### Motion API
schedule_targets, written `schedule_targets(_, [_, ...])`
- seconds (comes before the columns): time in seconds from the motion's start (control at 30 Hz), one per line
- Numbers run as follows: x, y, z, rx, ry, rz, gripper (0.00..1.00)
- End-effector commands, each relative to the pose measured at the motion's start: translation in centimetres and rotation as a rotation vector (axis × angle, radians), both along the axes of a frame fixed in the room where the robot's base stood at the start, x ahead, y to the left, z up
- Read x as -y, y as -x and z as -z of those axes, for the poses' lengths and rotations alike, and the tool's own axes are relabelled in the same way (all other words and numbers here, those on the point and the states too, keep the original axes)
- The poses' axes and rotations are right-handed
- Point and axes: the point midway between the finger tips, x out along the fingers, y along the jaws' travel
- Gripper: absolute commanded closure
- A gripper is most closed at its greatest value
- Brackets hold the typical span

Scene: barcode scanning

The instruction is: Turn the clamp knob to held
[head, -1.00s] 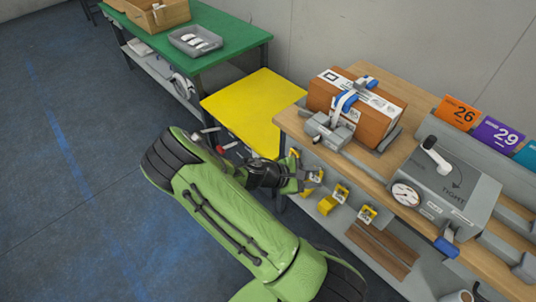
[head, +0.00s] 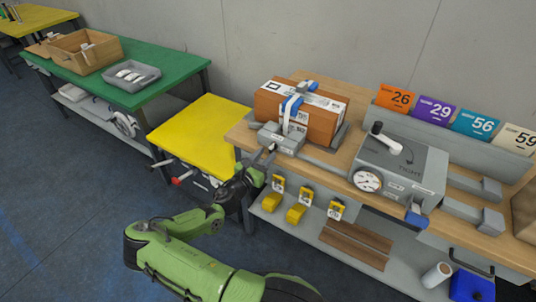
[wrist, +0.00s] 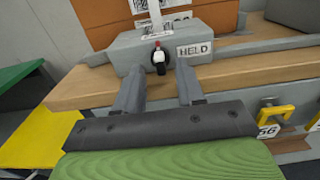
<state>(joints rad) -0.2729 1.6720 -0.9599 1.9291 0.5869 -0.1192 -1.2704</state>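The clamp knob (wrist: 159,58) shows in the wrist view as a small dark handle with red and white at its top, on the front of a grey clamp block (wrist: 120,58). A HELD label (wrist: 194,49) is just right of the knob. The block also shows in the head view (head: 281,140), below a strapped brown box (head: 322,124). My gripper (wrist: 158,72) is open and empty, its two fingers pointing at the block on either side of the knob's line. In the head view my gripper (head: 265,155) is close to the block's front; contact cannot be told.
The wooden bench (head: 240,134) carries a grey machine with a gauge (head: 368,180) to the right. A yellow table (head: 205,135) and a green table (head: 170,75) stand left. The floor at left is clear.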

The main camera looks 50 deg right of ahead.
Motion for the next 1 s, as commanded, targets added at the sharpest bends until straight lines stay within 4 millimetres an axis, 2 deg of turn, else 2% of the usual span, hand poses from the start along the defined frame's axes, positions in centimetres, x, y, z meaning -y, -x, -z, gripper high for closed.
schedule_targets(0.03, [1.0, -0.1, 0.1, 0.002, 0.001, 0.001, 0.62])
schedule_targets(0.17, [2.4, -0.2, 0.1, 0.001, 0.0, 0.001, 0.62])
schedule_targets(0.43, [2.7, -0.3, 0.0, 0.001, -0.001, 0.0, 0.62])
schedule_targets(0.47, [2.7, -0.3, 0.0, 0.001, -0.001, 0.0, 0.63])
schedule_targets(0.7, [2.7, -0.3, 0.0, 0.001, -0.001, 0.0, 1.0])
schedule_targets(1.0, [2.7, -0.2, 0.0, 0.037, -0.004, 0.001, 1.0])
